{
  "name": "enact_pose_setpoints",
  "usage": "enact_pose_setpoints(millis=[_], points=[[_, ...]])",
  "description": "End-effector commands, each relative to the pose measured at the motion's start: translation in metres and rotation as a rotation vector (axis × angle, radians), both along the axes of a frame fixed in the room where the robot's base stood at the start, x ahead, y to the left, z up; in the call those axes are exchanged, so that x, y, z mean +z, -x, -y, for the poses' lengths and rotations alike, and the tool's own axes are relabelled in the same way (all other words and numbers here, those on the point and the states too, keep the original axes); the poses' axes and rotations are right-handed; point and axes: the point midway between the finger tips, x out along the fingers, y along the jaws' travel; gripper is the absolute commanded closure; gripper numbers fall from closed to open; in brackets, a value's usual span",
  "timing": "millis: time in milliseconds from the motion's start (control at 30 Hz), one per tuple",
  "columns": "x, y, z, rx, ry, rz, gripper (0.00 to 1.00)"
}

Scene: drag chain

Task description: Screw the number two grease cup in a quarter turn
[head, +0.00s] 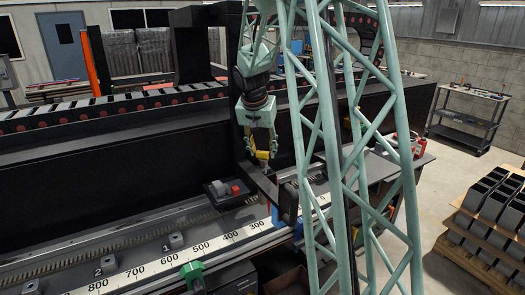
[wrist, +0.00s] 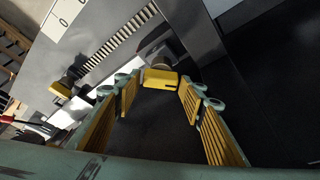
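The rail in the head view carries small grey block-like fittings. One (head: 108,264) sits beside the number 2 and another (head: 176,240) lies farther right; I cannot make out a separate cup on either. My gripper (head: 263,156) hangs pointing down, well to the right of the number 2 fitting and above the dark parts near the rail's right end. In the wrist view my gripper (wrist: 160,92) has its yellow-padded fingers apart. A slotted yellow block (wrist: 160,79) shows between the tips, without clear contact. Its front hides part of a grey round part behind it.
The rail's white scale (head: 185,257) runs along the front. A dark block with a red knob (head: 236,189) stands on the rail to the left of my gripper. A green part (head: 193,272) is at the front edge. A black drag chain (head: 100,110) lies behind.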

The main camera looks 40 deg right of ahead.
Motion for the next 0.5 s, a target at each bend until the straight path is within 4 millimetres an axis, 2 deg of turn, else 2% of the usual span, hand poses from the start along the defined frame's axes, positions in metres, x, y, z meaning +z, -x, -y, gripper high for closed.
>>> enact_pose_setpoints(millis=[100, 500], points=[[0.0002, -0.0004, -0.0001, 0.0, 0.0, 0.001, 0.55], [0.0016, -0.002, -0.0001, 0.001, 0.001, 0.004, 0.55]])
